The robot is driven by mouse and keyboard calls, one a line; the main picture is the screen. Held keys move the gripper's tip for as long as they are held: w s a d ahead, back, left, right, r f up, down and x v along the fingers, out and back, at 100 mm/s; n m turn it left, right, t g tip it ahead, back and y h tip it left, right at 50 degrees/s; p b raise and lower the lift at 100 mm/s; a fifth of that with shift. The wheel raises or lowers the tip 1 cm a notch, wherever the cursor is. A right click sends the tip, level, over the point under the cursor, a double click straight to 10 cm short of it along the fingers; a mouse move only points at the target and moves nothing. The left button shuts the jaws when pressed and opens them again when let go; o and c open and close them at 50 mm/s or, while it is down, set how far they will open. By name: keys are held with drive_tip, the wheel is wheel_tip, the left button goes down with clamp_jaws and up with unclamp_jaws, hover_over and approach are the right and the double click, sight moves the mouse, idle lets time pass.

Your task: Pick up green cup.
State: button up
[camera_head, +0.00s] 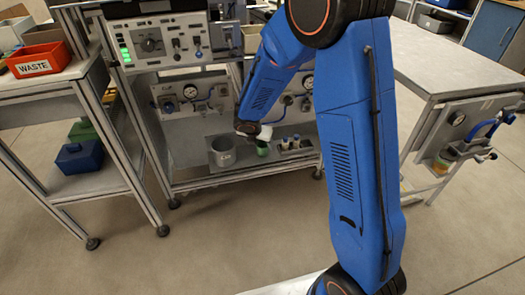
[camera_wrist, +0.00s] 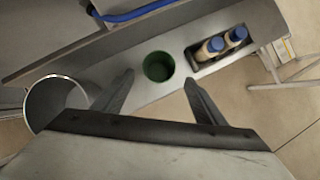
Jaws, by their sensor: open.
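The green cup (camera_wrist: 158,66) stands upright on a grey shelf, seen from above in the wrist view. It looks empty, with its open mouth facing up. In the head view the green cup (camera_head: 262,148) shows small on the low shelf of the bench, partly covered by my gripper. My gripper (camera_wrist: 158,85) is open in the wrist view, with one finger to the left of the cup and one to the right. The fingertips appear close to the cup's near side. I cannot tell how high they are above the shelf.
A metal pot (camera_wrist: 56,100) stands just left of my left finger; it also shows in the head view (camera_head: 222,152). A small dark tray (camera_wrist: 222,52) with two blue-capped bottles lies right of the cup. A blue hose (camera_wrist: 135,12) runs behind. A red WASTE bin (camera_head: 38,61) sits far left.

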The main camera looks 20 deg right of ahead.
sight(263, 147)
drive_tip(key=shift+w+x, duration=0.1)
drive_tip(key=shift+x, duration=1.6)
drive_tip(key=shift+w+x, duration=0.15)
drive_tip(key=shift+x, duration=1.55)
drive_tip(key=shift+r, duration=0.15)
drive_tip(key=c, duration=1.1)
